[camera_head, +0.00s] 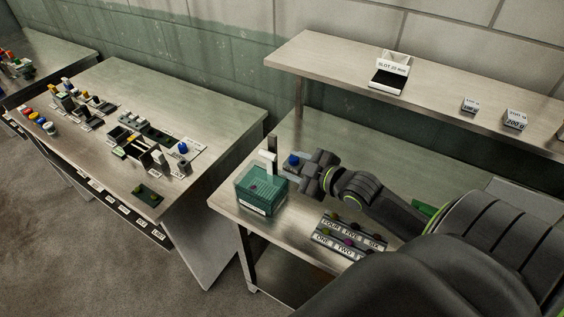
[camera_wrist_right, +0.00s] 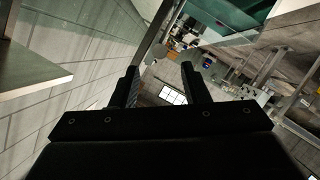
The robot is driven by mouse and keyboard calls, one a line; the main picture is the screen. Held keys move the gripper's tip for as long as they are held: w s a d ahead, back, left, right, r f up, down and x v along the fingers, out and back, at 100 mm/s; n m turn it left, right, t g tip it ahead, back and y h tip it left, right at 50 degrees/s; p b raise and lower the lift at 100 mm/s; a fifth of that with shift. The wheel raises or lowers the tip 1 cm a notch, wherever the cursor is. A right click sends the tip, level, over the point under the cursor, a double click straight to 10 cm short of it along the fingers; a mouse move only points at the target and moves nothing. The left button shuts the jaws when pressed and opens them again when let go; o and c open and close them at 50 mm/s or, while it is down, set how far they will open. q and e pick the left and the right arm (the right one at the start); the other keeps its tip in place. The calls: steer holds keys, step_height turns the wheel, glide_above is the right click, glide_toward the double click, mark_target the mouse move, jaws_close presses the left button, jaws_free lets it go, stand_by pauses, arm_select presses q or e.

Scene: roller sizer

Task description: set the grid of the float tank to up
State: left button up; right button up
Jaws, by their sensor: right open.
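The float tank (camera_head: 262,192) is a green see-through box on the near left part of the right-hand table, with a white label on its front. An upright white and dark post (camera_head: 270,155) stands at its back edge, and a blue knob (camera_head: 292,160) shows behind its right side. I cannot tell the grid's position inside the tank. My right gripper (camera_head: 303,178) is just right of the tank, close to the blue knob; contact cannot be told. In the right wrist view the gripper (camera_wrist_right: 160,74) has its fingers apart with nothing between them. My left gripper is not in view.
Labelled compartments (camera_head: 345,235) with small coloured pieces lie in front of my right arm. A raised shelf (camera_head: 330,62) at the back holds a slot block (camera_head: 390,75) and weight blocks (camera_head: 515,120). Another table (camera_head: 215,95) at left carries many small parts. A gap separates the tables.

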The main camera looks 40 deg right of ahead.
mark_target(278, 159)
steer(key=shift+x, duration=2.45)
jaws_close()
